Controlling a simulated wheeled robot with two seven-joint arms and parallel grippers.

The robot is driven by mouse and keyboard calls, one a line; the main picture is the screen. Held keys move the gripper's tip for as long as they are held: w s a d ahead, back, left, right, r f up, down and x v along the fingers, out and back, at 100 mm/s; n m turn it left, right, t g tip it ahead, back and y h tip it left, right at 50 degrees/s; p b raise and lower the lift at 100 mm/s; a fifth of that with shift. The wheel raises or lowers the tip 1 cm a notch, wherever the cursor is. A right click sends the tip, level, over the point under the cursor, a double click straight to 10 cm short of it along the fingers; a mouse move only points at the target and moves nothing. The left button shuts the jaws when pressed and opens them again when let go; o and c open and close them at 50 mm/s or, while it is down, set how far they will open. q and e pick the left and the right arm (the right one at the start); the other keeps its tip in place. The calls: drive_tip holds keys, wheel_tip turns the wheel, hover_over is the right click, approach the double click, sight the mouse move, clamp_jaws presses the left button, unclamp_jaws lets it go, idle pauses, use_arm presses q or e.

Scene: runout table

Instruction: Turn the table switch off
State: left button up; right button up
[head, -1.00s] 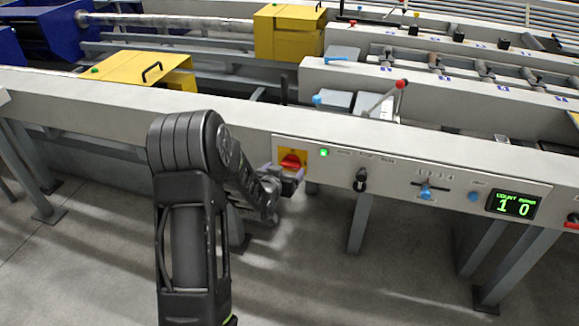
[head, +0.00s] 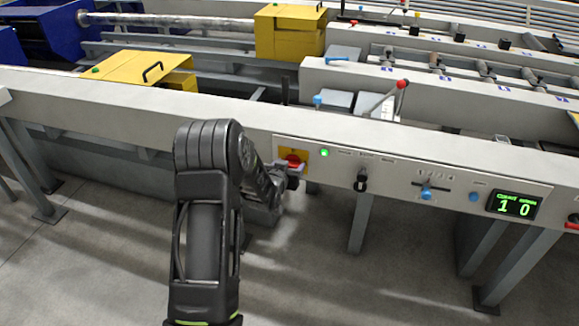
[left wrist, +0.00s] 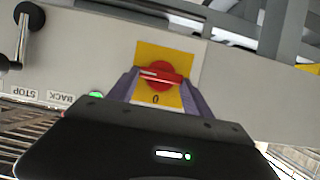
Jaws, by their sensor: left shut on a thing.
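The table switch (head: 297,158) is a red rotary knob on a yellow plate (head: 283,153) on the front of the pale table beam. My left gripper (head: 290,166) is at the knob and shut on it, with my arm reaching in from below left. In the left wrist view the red knob (left wrist: 162,75) sits between the two purple-grey fingers, its bar roughly level across them. A "0" shows on the yellow plate (left wrist: 150,50) beside the knob. A green lamp (head: 324,153) next to the plate is lit. My right gripper is not in view.
Along the same panel, to the right, are a black lever knob (head: 361,180), a blue slider (head: 427,192), a blue button (head: 474,196) and a lit counter display (head: 514,205). Table legs (head: 360,222) stand below. The floor in front is clear.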

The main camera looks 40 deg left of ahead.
use_arm(q)
drive_tip(key=c, duration=0.7)
drive_tip(key=shift+c, duration=0.2)
drive_tip(key=shift+s+a+f+n+t+h+b, duration=0.2)
drive_tip(key=shift+n+t+h+b, duration=0.6)
drive_tip(key=shift+n, duration=1.45)
drive_tip(key=shift+a+f+n+t+h+b, duration=0.3)
drive_tip(key=shift+n+t+h+b, duration=0.5)
drive_tip(key=shift+n, duration=1.5)
drive_tip(key=shift+s+a+f+n+t+h+b, duration=0.15)
drive_tip(key=shift+a+n+t+h+b, duration=0.25)
drive_tip(key=shift+n+t+h, duration=1.25)
drive_tip(key=shift+d+n+g+y, duration=0.1)
drive_tip(key=shift+n+g+y, duration=0.45)
drive_tip(key=shift+n+g, duration=0.15)
